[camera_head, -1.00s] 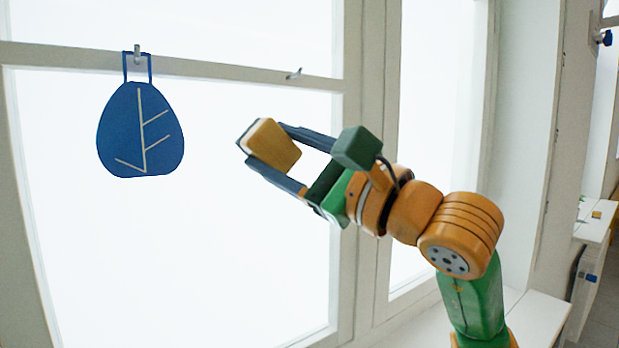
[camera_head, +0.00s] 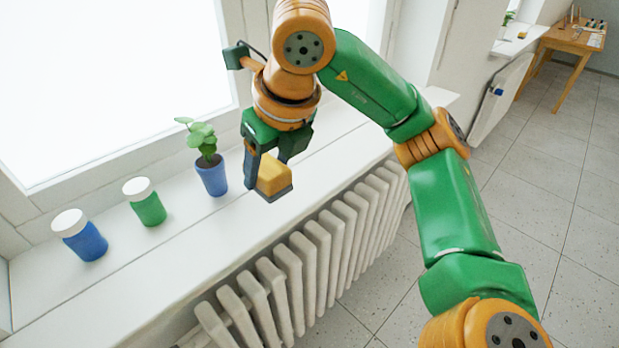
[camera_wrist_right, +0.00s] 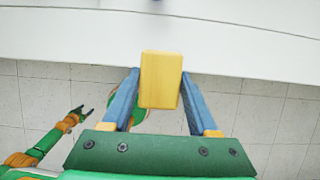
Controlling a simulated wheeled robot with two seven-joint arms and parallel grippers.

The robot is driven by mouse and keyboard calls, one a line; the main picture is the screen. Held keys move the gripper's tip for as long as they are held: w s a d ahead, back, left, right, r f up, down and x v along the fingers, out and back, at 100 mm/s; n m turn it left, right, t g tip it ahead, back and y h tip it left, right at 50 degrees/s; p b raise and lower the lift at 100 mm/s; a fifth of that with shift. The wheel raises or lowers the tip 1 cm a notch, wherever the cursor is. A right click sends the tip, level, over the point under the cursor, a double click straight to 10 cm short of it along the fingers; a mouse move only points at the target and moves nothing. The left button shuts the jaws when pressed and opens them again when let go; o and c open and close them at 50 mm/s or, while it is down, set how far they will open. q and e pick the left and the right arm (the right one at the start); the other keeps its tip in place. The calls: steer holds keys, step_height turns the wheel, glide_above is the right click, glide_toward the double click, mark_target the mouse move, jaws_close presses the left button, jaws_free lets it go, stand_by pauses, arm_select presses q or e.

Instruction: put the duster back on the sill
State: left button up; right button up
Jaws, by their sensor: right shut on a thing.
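The duster (camera_head: 272,176) is a yellow block with a grey underside. My right gripper (camera_head: 268,172) is shut on it, fingers pointing down, and it also shows between the fingers in the right wrist view (camera_wrist_right: 161,80). In the head view the duster appears over the front edge of the white sill (camera_head: 125,262), right of the plant pot; its exact height above the sill is hard to tell. The sill also shows in the right wrist view (camera_wrist_right: 230,45). My left gripper (camera_wrist_right: 80,112) shows small at the left of the right wrist view, its fingers apart and empty.
A blue pot with a green plant (camera_head: 211,175), a green jar (camera_head: 148,208) and a blue jar (camera_head: 85,243), both white-lidded, stand on the sill along the window. A white radiator (camera_head: 300,262) is below its front edge. Bare sill lies in front of the jars.

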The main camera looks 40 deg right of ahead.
steer(key=w+d+f+p, duration=0.1)
steer(key=w+d+f, duration=0.8)
steer(key=shift+w+d+f, duration=0.1)
steer(key=shift+w+d, duration=0.05)
steer(key=shift+w, duration=0.05)
step_height(320, 180, down, 3)
steer(key=shift+w+d+f, duration=0.1)
steer(key=shift+w+f, duration=0.15)
steer(key=shift+f, duration=0.15)
steer(key=shift+f, duration=0.1)
steer(key=o, duration=1.2)
steer(key=v, duration=1.2)
